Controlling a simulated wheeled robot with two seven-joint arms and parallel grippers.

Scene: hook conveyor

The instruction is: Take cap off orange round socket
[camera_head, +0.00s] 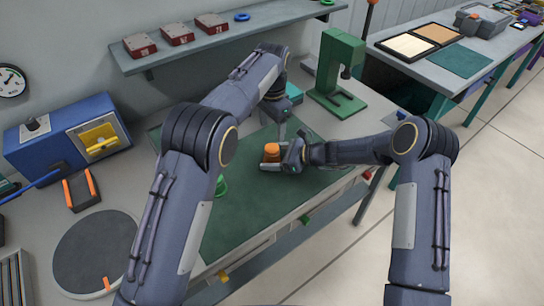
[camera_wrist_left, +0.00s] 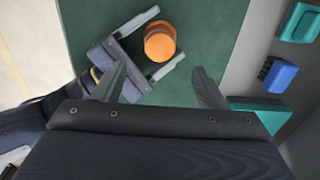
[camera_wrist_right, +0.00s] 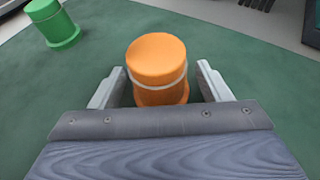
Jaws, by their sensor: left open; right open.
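The orange round socket (camera_wrist_right: 160,92) stands upright on the green mat, with an orange cap (camera_wrist_right: 156,58) on top. A pale ring shows at the seam between them. In the head view the orange piece (camera_head: 271,151) is at the middle of the mat. My right gripper (camera_wrist_right: 160,84) is open, with its fingers on either side of the socket's lower part; I cannot tell if they touch it. My left gripper (camera_wrist_left: 160,75) is open and empty above the mat. From its wrist view the cap (camera_wrist_left: 160,42) and the right gripper (camera_wrist_left: 157,43) lie below.
A green round piece (camera_wrist_right: 56,24) stands on the mat (camera_head: 235,215) to the left. A green press-like stand (camera_head: 338,75) is behind on the right. A blue box (camera_wrist_left: 281,75) and teal boxes (camera_wrist_left: 300,22) lie beside the mat. A shelf (camera_head: 225,35) runs above the back.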

